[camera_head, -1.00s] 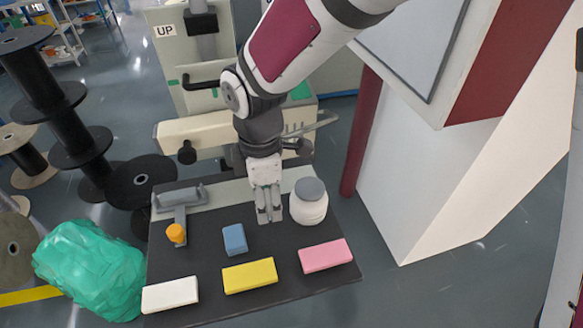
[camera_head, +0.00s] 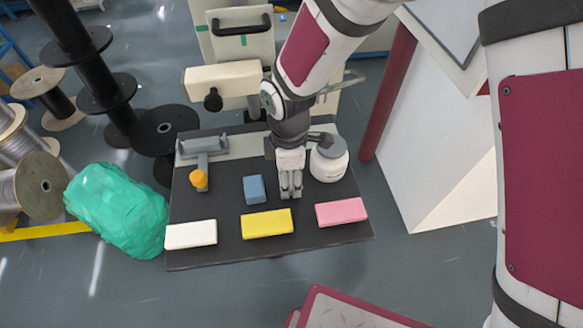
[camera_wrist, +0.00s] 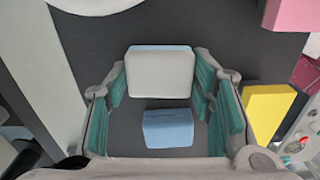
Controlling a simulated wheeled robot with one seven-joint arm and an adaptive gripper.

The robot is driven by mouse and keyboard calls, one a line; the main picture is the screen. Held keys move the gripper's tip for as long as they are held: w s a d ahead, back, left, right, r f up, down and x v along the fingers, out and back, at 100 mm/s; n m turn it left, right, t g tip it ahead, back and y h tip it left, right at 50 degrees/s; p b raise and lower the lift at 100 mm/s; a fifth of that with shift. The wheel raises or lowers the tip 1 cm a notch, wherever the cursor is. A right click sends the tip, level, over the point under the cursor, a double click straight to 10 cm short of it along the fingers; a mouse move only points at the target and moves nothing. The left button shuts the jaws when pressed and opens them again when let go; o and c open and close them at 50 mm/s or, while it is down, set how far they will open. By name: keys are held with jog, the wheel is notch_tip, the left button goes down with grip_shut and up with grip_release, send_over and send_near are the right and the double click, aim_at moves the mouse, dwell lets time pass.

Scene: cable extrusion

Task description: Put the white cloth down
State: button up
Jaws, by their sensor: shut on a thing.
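My gripper (camera_wrist: 162,85) is shut on a small pale grey-white block-like piece (camera_wrist: 160,75) with a blue edge at its far side. I take this piece to be the white cloth, though it looks stiff. In the head view my gripper (camera_head: 291,194) points down over the dark table (camera_head: 215,255), just right of a blue block (camera_head: 254,189). The fingers hide most of the held piece there. Whether it touches the table is unclear. The blue block also shows below the held piece in the wrist view (camera_wrist: 168,128). A separate white block (camera_head: 191,234) lies at the table's front left.
A yellow block (camera_head: 267,223) and a pink block (camera_head: 341,212) lie along the front. A white jar with a grey lid (camera_head: 329,160) stands close right of my gripper. An orange-knobbed tool (camera_head: 199,179) is at left. A green bag (camera_head: 118,210) lies left of the table.

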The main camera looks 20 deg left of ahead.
jog(key=o, duration=1.1)
jog(key=shift+f, duration=0.25)
notch_tip(320, 180, up, 14)
jog(key=shift+s+a+b, duration=0.15)
jog(key=shift+s+b, duration=0.05)
jog(key=shift+b, duration=0.15)
